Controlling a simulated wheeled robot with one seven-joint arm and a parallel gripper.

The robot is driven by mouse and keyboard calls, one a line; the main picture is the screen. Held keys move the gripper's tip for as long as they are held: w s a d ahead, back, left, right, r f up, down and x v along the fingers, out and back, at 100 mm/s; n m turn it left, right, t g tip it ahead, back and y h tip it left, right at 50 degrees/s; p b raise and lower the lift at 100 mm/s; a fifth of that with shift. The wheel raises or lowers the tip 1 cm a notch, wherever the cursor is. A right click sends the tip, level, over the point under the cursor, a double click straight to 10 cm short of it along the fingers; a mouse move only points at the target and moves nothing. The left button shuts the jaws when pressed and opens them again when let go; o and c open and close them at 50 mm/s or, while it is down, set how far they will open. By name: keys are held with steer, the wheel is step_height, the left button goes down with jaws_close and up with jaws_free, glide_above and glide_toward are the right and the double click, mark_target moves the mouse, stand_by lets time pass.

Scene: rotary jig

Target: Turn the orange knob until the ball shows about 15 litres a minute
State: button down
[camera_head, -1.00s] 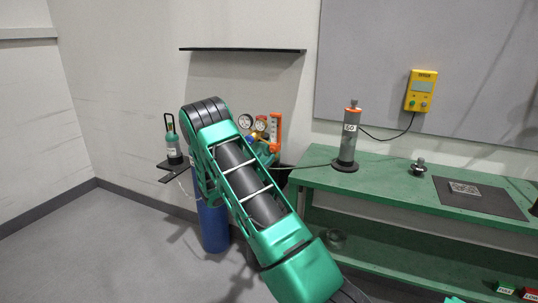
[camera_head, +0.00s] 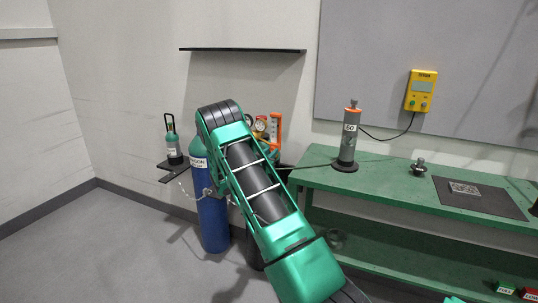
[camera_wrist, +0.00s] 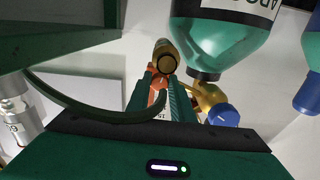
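In the head view the orange flowmeter (camera_head: 275,128) stands upright beside the gauges, behind my raised arm; its ball and scale are too small to read. My gripper is hidden behind the arm there. In the wrist view my gripper (camera_wrist: 161,88) has its two green ribbed fingers pointing at the regulator. The orange knob (camera_wrist: 159,81) shows between or just beyond the fingertips, close to a brass fitting (camera_wrist: 166,58). Whether the fingers touch it I cannot tell. Part of the pale scale shows lower down between the fingers; no ball can be made out.
The blue cylinder (camera_head: 213,222) stands on the floor left of my arm. A gauge (camera_head: 261,123) sits left of the flowmeter. A green hose (camera_wrist: 85,108) curves across the wrist view close to my gripper. The green bench (camera_head: 385,178) with a grey column (camera_head: 348,145) is at right.

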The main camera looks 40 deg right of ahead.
steer(key=shift+w+r, duration=0.1)
steer(key=shift+w, duration=0.15)
steer(key=shift+a, duration=0.1)
steer(key=m, duration=0.3)
steer(key=shift+a, duration=0.1)
steer(key=shift+w+a+m, duration=0.1)
steer(key=shift+w+m, duration=0.05)
steer(key=shift+m, duration=1.45)
steer(key=shift+a, duration=0.1)
steer(key=c, duration=1.5)
jaws_free()
steer(key=shift+c, duration=0.2)
steer(key=shift+d, duration=0.2)
